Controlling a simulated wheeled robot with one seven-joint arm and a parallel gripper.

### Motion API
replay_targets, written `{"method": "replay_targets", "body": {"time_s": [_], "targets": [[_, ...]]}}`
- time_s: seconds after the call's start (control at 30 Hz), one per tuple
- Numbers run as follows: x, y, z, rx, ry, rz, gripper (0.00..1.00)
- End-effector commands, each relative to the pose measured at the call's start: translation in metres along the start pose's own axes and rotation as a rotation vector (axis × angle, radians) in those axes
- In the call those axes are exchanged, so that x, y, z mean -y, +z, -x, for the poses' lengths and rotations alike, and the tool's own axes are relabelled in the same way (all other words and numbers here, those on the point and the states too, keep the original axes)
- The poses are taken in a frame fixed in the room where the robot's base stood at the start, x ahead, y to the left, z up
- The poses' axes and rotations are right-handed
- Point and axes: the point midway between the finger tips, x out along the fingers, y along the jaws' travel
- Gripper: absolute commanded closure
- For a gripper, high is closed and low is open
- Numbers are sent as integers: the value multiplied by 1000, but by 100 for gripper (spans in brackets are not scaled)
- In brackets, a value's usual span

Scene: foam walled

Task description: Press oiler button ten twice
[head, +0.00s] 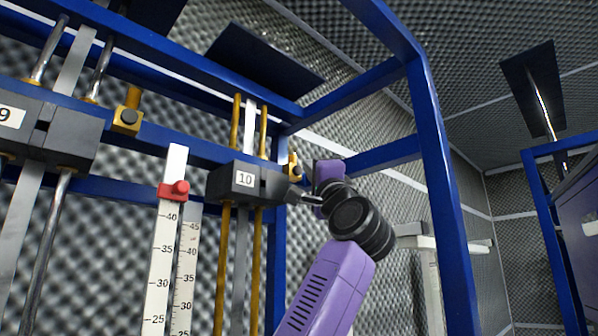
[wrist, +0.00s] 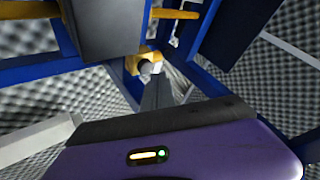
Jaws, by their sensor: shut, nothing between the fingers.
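The grey block labelled 10 (head: 245,183) rides on two yellow rods. Just right of it, a small yellow oiler (head: 294,163) with a dark button is partly visible behind the block and my gripper. The wrist view shows this yellow oiler (wrist: 144,60) with its round grey button (wrist: 147,68) facing the camera. My gripper (head: 298,193) is shut and empty, its dark fingers pointing at the oiler from the right. In the wrist view the fingertips (wrist: 155,80) are just below the button in the picture. I cannot tell whether they touch it.
A blue frame surrounds the rods, with an upright post (head: 433,170) to the right of my arm. Block 9 (head: 45,135) and another yellow oiler (head: 127,114) are at the left. White rulers (head: 165,250) with a red slider (head: 175,190) hang between. Foam walls lie behind.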

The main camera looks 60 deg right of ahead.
Motion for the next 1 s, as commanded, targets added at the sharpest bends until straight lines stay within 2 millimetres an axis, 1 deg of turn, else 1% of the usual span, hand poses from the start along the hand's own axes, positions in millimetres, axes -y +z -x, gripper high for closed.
{"method": "replay_targets", "body": {"time_s": [0.17, 0.7, 1.0], "targets": [[1, -1, 1, -1, -1, 0, 100], [23, -24, 33, -1, -1, 0, 100], [25, -25, 35, 0, 0, 0, 100]]}}
